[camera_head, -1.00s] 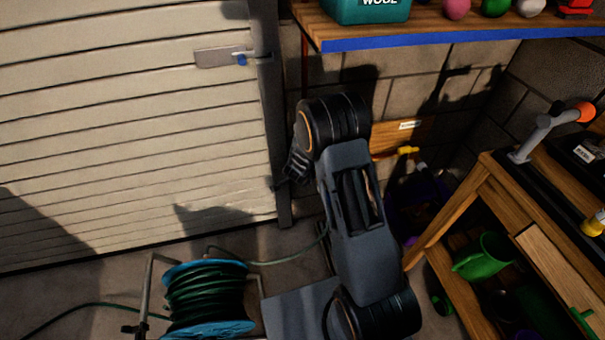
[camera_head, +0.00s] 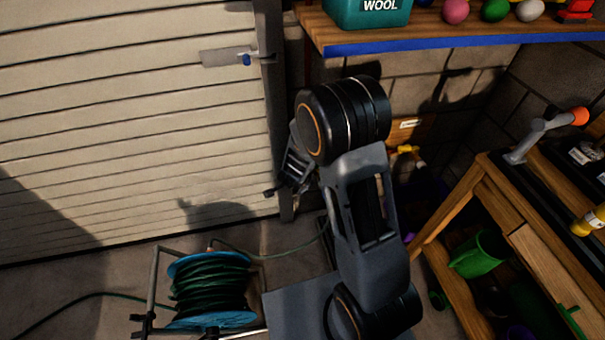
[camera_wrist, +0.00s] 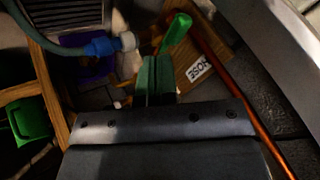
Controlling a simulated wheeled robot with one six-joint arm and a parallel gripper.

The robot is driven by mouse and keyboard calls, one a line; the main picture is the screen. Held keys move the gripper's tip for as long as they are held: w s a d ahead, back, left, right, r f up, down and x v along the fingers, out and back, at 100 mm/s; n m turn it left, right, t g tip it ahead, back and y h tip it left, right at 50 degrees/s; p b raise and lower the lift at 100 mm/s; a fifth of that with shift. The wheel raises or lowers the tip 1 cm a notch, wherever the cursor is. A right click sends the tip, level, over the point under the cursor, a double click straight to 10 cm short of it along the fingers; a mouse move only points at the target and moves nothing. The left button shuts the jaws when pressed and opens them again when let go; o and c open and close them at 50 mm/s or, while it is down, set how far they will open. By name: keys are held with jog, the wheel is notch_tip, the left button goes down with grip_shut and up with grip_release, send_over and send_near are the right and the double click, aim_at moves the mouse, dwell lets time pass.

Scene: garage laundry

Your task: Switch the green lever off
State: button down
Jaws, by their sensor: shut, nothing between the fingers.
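In the wrist view, a green lever (camera_wrist: 176,32) points up and to the right in front of a wooden board (camera_wrist: 192,50) with an upside-down HOSE label. My gripper (camera_wrist: 154,62) is shut and empty, with its fingertips just below the lever in the picture. I cannot tell whether they touch it. In the head view, the board (camera_head: 425,130) shows behind my arm, with a yellow fitting (camera_head: 406,149) below it. The lever cannot be made out there, and my arm hides part of that wall.
A blue hose connector (camera_wrist: 101,47) lies left of the lever, and a copper pipe (camera_wrist: 238,88) runs along the right. A blue-edged shelf (camera_head: 420,45) overhangs the wall. A workbench (camera_head: 480,205) stands right; a hose reel (camera_head: 208,290) is on the floor at left.

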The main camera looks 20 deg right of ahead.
jog(key=shift+s+a+r, duration=0.3)
jog(key=shift+s+r, duration=0.05)
jog(key=shift+r, duration=0.25)
jog(key=s+a+n+g+y+p, duration=0.1)
jog(key=s+a+n+g+y, duration=0.25)
jog(key=a+n, duration=0.2)
jog(key=s+r+n+g+y+p, duration=0.15)
jog(key=s+r+n+p, duration=0.35)
jog(key=r, duration=0.6)
jog(key=s+d+r+n+p, duration=0.1)
jog(key=s+d+r+p, duration=0.1)
jog(key=r, duration=0.7)
jog(key=s+d+r+n+t+h+p, duration=0.1)
jog(key=s+d+r+p, duration=0.1)
jog(key=s+r+p, duration=0.3)
jog(key=s+d+r+n+h+p, duration=0.1)
jog(key=s+d+r+p, duration=0.1)
jog(key=r, duration=1.1)
jog(key=s+p, duration=0.1)
jog(key=p, duration=0.1)
jog(key=shift+s+d+t+p, duration=0.15)
jog(key=shift+d+t+p, duration=0.05)
jog(key=shift+t+p, duration=0.2)
